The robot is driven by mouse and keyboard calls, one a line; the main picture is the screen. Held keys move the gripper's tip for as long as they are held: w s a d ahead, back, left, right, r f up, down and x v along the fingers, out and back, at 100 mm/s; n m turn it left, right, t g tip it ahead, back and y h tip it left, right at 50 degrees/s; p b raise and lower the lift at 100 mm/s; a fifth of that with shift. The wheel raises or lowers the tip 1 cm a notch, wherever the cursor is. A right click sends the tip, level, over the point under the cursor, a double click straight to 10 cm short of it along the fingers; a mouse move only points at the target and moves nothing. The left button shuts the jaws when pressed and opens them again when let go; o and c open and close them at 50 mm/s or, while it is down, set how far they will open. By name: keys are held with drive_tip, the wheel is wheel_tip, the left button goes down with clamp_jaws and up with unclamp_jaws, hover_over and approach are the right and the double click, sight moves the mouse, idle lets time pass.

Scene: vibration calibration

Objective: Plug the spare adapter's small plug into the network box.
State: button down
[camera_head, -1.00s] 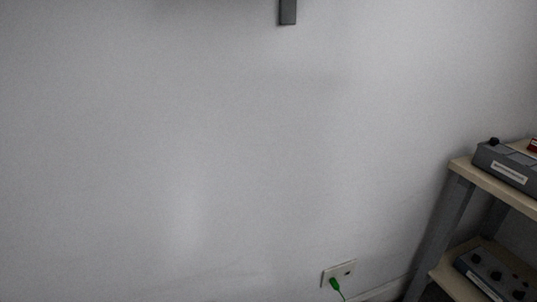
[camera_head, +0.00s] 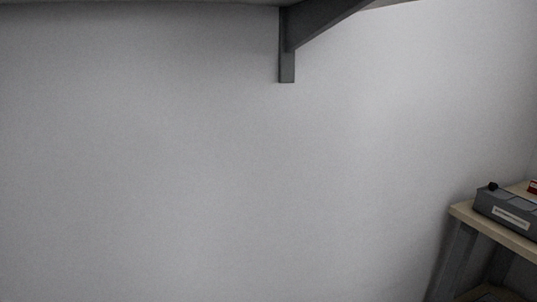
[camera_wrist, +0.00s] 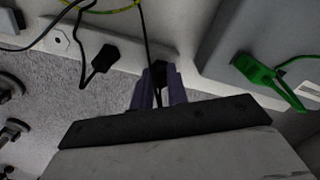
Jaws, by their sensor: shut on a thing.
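In the wrist view my gripper (camera_wrist: 160,88) is shut, with its purple fingers around a small black plug (camera_wrist: 159,70). A thin black cord runs up from near the plug. The hold is partly hidden between the fingers. Another black plug (camera_wrist: 103,58) on a black cord lies to the left, by a pale strip with a round socket (camera_wrist: 58,40). I cannot tell whether that is the network box. My gripper is not in the head view.
Yellow-green and black cords cross the top left of the wrist view. Round dark parts (camera_wrist: 12,130) stand at the left edge. In the head view, a dark bracket (camera_head: 287,62) hangs on the wall, and a labelled grey device (camera_head: 508,212) sits on a wooden shelf (camera_head: 470,217) at right.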

drive_tip(key=shift+r+p, duration=0.55)
drive_tip(key=shift+p, duration=0.75)
idle(0.9)
drive_tip(key=shift+r, duration=0.15)
drive_tip(key=shift+r+p, duration=1.65)
drive_tip(key=shift+p, duration=0.45)
